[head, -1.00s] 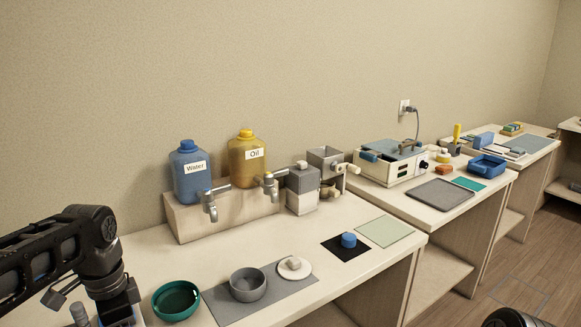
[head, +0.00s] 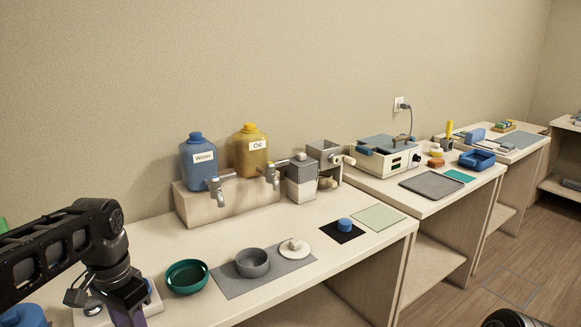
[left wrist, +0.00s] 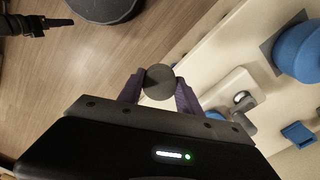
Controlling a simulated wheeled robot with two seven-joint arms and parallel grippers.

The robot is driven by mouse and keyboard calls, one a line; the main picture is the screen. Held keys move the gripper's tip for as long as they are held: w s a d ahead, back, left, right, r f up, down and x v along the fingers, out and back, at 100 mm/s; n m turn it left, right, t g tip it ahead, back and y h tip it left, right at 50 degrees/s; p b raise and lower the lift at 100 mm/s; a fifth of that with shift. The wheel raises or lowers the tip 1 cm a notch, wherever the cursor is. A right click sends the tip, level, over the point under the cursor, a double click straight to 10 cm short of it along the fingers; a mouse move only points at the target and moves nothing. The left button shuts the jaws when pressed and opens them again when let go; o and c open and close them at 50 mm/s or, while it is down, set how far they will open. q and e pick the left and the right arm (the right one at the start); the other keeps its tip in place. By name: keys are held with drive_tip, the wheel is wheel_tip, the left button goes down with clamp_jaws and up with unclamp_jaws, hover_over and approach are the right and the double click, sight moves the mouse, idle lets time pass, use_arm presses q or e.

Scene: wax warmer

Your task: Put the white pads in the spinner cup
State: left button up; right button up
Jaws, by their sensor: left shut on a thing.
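My left gripper (head: 130,315) is low at the left in the head view, near the front of the table. In the left wrist view its purple fingers (left wrist: 160,92) are shut on a dark grey round piece (left wrist: 160,80). A grey cup (head: 253,263) stands on a grey mat (head: 232,288), with a white knobbed lid (head: 294,247) lying beside it. A green bowl (head: 187,278) stands left of the mat. I cannot tell which vessel is the spinner cup, and I cannot make out any white pads.
A white device (left wrist: 225,88) and a blue round object (left wrist: 302,50) lie near the left gripper. Blue (head: 199,165) and yellow (head: 250,155) tanks with taps stand behind. A black mat (head: 334,235) carries a blue puck (head: 345,225). The table between is clear.

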use_arm(q)
drive_tip(key=w+d+f+n, duration=0.4)
drive_tip(key=w+d+f, duration=0.4)
drive_tip(key=d+f, duration=0.4)
drive_tip(key=shift+d+n, duration=0.3)
